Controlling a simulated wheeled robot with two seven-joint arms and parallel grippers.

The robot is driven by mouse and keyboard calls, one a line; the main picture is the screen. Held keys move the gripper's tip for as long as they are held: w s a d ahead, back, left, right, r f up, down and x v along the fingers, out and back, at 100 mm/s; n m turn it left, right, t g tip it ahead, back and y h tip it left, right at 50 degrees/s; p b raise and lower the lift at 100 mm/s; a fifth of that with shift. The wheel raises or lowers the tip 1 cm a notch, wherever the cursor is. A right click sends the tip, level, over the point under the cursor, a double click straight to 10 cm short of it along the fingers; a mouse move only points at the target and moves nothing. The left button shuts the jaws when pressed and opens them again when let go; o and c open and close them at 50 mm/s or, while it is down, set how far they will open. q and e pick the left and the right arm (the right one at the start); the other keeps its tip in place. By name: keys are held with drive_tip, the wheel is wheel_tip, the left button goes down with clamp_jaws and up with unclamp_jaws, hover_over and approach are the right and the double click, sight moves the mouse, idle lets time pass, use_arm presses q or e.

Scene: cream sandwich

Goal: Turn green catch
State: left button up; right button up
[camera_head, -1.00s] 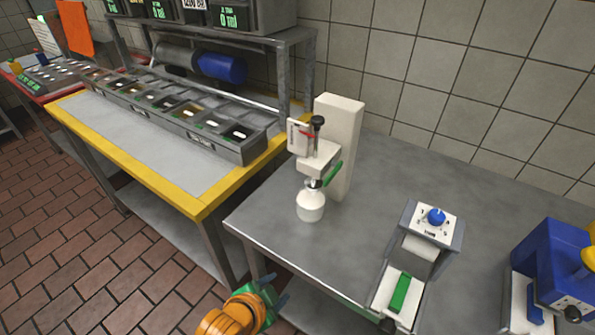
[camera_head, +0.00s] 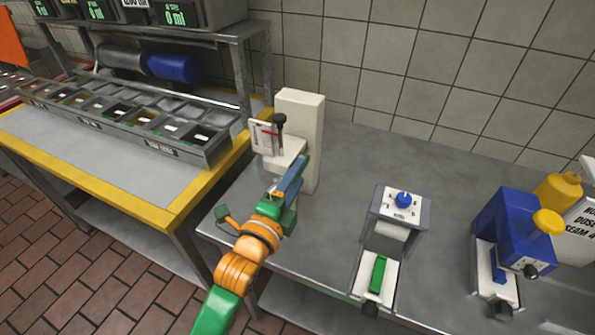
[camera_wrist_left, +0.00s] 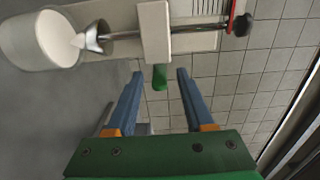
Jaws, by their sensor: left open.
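The green catch (camera_wrist_left: 160,77) sticks out of the white dispenser (camera_head: 298,122) on the grey table. In the left wrist view it lies between the tips of my open left gripper (camera_wrist_left: 160,84), with a gap on both sides. In the head view my left gripper (camera_head: 293,178) is in front of the dispenser and covers most of the catch. A white bottle (camera_wrist_left: 38,40) sits under the dispenser's nozzle in the left wrist view; the gripper hides it in the head view. My right gripper is not in view.
A device with a blue knob (camera_head: 403,199) and green bar stands right of the dispenser. A blue machine (camera_head: 505,225) stands farther right. A yellow-edged counter (camera_head: 150,215) with an ingredient rack is on the left. A tiled wall is behind.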

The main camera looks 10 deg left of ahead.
sight(304, 168)
use_arm(q)
drive_tip(key=shift+w+d, duration=0.25)
drive_tip(key=shift+w, duration=0.35)
drive_tip(key=shift+s+a, duration=0.1)
clamp_jaws()
drive_tip(key=shift+f+b, duration=0.2)
drive_tip(key=shift+b, duration=0.15)
drive_tip(key=f+t+b, duration=0.1)
drive_tip(key=t+b, duration=0.1)
drive_tip(key=b, duration=0.4)
drive_tip(key=f+t+h+b, duration=0.1)
drive_tip(key=t+b, duration=0.1)
drive_tip(key=b, duration=0.3)
drive_tip(key=f+t+h+b, duration=0.1)
drive_tip(key=t+b, duration=0.1)
drive_tip(key=b, duration=0.4)
drive_tip(key=shift+w+b, duration=0.35)
drive_tip(key=shift+r+t+b, duration=0.15)
drive_tip(key=shift+t+b, duration=0.15)
drive_tip(key=shift+b, duration=0.25)
drive_tip(key=shift+w+r, duration=0.1)
drive_tip(key=shift+r, duration=0.05)
